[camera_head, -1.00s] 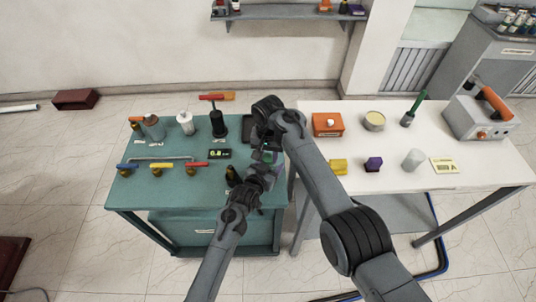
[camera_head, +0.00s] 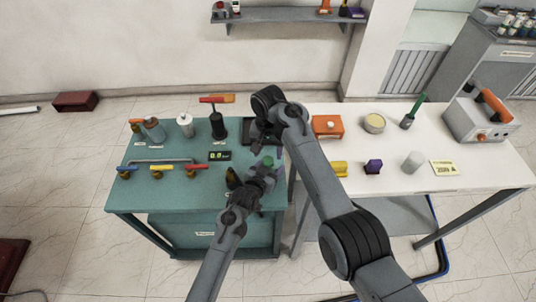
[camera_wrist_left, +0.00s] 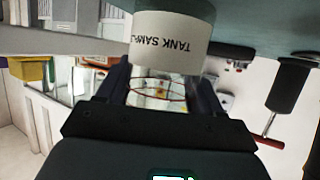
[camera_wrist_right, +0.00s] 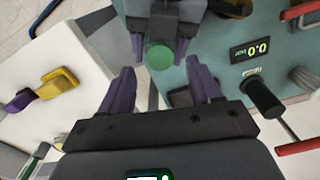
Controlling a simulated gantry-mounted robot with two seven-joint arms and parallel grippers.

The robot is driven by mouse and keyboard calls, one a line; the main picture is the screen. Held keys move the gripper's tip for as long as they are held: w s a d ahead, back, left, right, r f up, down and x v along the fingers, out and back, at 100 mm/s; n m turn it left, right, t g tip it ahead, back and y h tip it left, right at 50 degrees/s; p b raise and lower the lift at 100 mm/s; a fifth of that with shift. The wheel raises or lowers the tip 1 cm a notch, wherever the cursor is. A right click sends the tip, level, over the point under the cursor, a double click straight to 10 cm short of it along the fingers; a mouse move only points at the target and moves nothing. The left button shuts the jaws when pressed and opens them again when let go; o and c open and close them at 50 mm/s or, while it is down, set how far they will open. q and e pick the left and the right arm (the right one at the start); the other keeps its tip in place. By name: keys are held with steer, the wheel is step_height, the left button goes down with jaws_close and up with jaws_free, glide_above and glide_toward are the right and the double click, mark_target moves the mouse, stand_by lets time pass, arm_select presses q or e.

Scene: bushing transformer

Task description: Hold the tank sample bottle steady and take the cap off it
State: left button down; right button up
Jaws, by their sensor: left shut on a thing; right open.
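The tank sample bottle shows in the left wrist view as a white label band (camera_wrist_left: 165,38) with the words "TANK SAM", cut off at the side. My left gripper (camera_head: 262,178) is shut on the bottle. The round green cap (camera_head: 268,162) is on top of the bottle, and it also shows in the right wrist view (camera_wrist_right: 159,57) just beyond my right gripper. My right gripper (camera_wrist_right: 162,72) is open and empty, its two purple fingers spread apart with the cap ahead between them. Most of the bottle body is hidden by the left gripper.
On the green table (camera_head: 135,195) stand valves with coloured handles (camera_head: 157,170), a grey bottle (camera_head: 154,128), a white canister (camera_head: 185,124) and a 0.0 display (camera_head: 219,156). A dark bottle (camera_head: 232,177) stands close to my left gripper. The white table (camera_head: 445,130) is to the right.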

mark_target(268, 160)
steer(key=shift+r, duration=0.45)
steer(key=shift+c, duration=0.4)
steer(key=m, duration=0.1)
steer(key=r+m, duration=0.1)
steer(key=m, duration=0.1)
steer(key=shift+w+r, duration=0.1)
steer(key=shift+r, duration=0.15)
steer(key=r+m, duration=0.1)
steer(key=m, duration=0.2)
steer(key=shift+r, duration=0.1)
steer(key=shift+m, duration=0.3)
steer(key=shift+f, duration=3.75)
steer(key=shift+c, duration=0.2)
steer(key=c, duration=1)
steer(key=n, duration=0.3)
steer(key=shift+c, duration=0.2)
